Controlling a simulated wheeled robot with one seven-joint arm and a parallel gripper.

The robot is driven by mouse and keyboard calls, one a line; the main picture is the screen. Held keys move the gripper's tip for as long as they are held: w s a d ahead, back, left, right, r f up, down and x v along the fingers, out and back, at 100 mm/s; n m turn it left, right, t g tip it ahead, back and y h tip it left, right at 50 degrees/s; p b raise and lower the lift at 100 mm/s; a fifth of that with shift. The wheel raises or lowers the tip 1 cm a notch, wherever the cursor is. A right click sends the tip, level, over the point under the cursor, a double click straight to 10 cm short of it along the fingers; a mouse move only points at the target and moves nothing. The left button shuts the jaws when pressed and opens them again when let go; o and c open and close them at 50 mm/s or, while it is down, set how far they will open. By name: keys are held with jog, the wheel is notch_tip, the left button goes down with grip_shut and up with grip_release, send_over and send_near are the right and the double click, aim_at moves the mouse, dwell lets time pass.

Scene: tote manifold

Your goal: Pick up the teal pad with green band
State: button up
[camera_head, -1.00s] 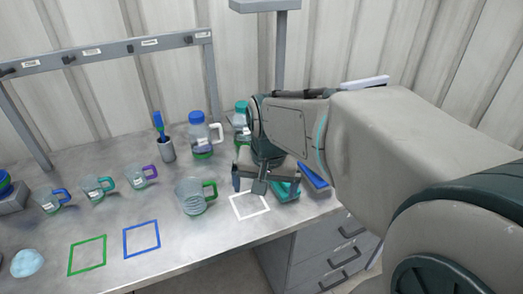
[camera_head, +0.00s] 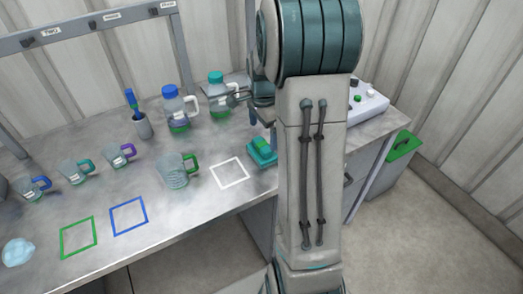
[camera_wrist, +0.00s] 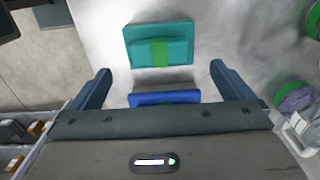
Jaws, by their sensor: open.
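The teal pad with a green band (camera_wrist: 160,46) lies flat on the bench in the wrist view, ahead of my fingers. In the head view the teal pad (camera_head: 262,152) is at the bench's front edge, right of the white square outline and partly hidden by my arm. My gripper (camera_wrist: 158,82) is open, its two blue fingers apart and nothing held between them.
A mug with a green handle (camera_head: 177,170) stands left of the white outline (camera_head: 229,173). Bottles with blue (camera_head: 174,110) and teal (camera_head: 217,94) caps stand behind. A white device (camera_head: 367,100) sits at the right. Green and blue outlines mark clear bench at front left.

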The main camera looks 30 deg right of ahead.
aim_at(262, 144)
jog(key=f+p, duration=0.1)
jog(key=f, duration=0.6)
jog(key=shift+a+f, duration=0.2)
jog(key=shift+c, duration=0.3)
jog(key=c, duration=0.6)
